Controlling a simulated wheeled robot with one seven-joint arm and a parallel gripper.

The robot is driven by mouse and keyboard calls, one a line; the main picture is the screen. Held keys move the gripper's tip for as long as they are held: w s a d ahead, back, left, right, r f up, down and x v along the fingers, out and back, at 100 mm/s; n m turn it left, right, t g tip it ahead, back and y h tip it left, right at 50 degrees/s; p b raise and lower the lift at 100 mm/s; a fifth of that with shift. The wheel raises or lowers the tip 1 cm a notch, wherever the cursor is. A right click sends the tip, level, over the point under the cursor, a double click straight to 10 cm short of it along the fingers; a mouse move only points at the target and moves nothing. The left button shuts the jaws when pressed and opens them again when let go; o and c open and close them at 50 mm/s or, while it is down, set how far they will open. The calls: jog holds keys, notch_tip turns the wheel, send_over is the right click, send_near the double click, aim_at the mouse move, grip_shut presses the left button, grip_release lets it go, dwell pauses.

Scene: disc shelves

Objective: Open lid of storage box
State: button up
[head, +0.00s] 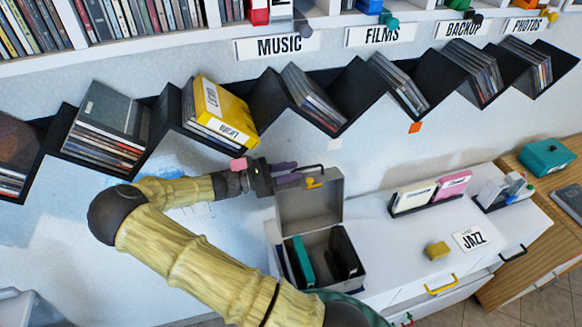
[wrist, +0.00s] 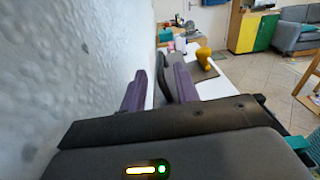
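The grey storage box (head: 272,247) stands at the left end of the white cabinet. Its lid (head: 309,207) is up, standing roughly upright at the back of the box, so the inside shows. The lid has a dark handle (head: 312,167) and a yellow latch (head: 314,183) near its top edge; the latch also shows in the wrist view (wrist: 204,54). My gripper (head: 290,173) is at the lid's top left, beside the handle. In the wrist view its purple fingers (wrist: 159,90) are apart, with the dark handle (wrist: 163,78) showing between them; contact is unclear.
Inside the box are a teal case (head: 303,262) and dark cases (head: 344,252). A zigzag black shelf (head: 267,98) with discs runs along the wall above my arm. On the white cabinet (head: 385,255) to the right are a yellow block (head: 437,250) and disc holders (head: 428,207).

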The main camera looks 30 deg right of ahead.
jog(key=shift+d, duration=0.2)
jog(key=shift+c, duration=0.2)
grip_shut()
jog(key=shift+s, duration=0.1)
jog(key=shift+r, duration=0.1)
